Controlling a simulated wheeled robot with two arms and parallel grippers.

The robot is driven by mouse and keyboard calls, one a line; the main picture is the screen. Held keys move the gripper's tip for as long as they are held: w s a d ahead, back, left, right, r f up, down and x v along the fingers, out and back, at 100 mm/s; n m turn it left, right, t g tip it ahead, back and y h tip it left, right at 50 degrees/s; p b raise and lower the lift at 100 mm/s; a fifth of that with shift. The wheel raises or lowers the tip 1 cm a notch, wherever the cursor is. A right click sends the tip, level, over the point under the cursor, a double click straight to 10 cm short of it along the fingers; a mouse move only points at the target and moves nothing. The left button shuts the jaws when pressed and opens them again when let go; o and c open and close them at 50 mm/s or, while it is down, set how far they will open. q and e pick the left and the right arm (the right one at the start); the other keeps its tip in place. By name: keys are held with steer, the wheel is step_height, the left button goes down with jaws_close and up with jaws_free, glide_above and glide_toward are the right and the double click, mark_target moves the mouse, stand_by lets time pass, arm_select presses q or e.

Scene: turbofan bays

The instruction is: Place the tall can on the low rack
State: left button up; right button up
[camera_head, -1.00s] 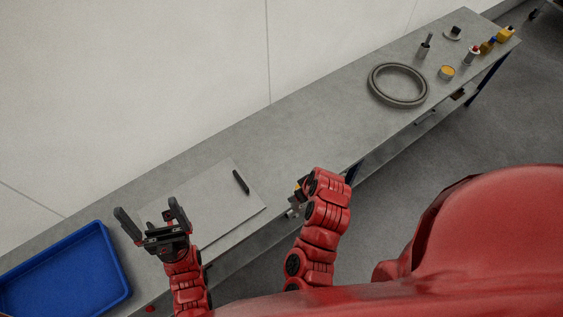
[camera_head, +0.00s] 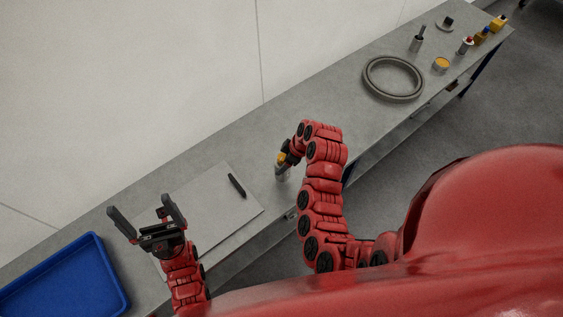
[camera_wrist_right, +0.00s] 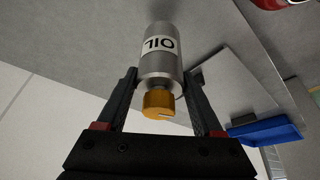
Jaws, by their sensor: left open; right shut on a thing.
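The tall can (camera_wrist_right: 161,62) is a silver cylinder with a white OIL label and an orange-yellow cap, seen in the right wrist view. My right gripper (camera_wrist_right: 160,88) is shut on it near its cap end, one finger on each side. In the head view the can (camera_head: 283,174) hangs from my right gripper (camera_head: 284,158) at the bench, right of the grey board. I cannot tell whether its base touches the bench. My left gripper (camera_head: 145,216) is open and empty above the board's left side. I cannot make out a low rack for certain.
The grey board (camera_head: 215,210) carries a black pen-like item (camera_head: 237,186). A blue tray (camera_head: 65,283) lies left. A large grey ring (camera_head: 393,79) and several small containers, including a yellow-topped tin (camera_head: 441,64), stand toward the far end. The bench (camera_head: 325,105) is clear between can and ring.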

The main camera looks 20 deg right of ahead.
steer(key=shift+w+f, duration=0.25)
steer(key=shift+w, duration=0.75)
step_height(320, 180, down, 2)
steer(key=shift+s+f+p, duration=0.1)
steer(key=shift+p, duration=0.85)
steer(key=shift+f, duration=0.5)
steer(key=shift+f, duration=0.15)
steer(key=o, duration=1)
steer(key=shift+f, duration=0.1)
steer(key=o, duration=0.5)
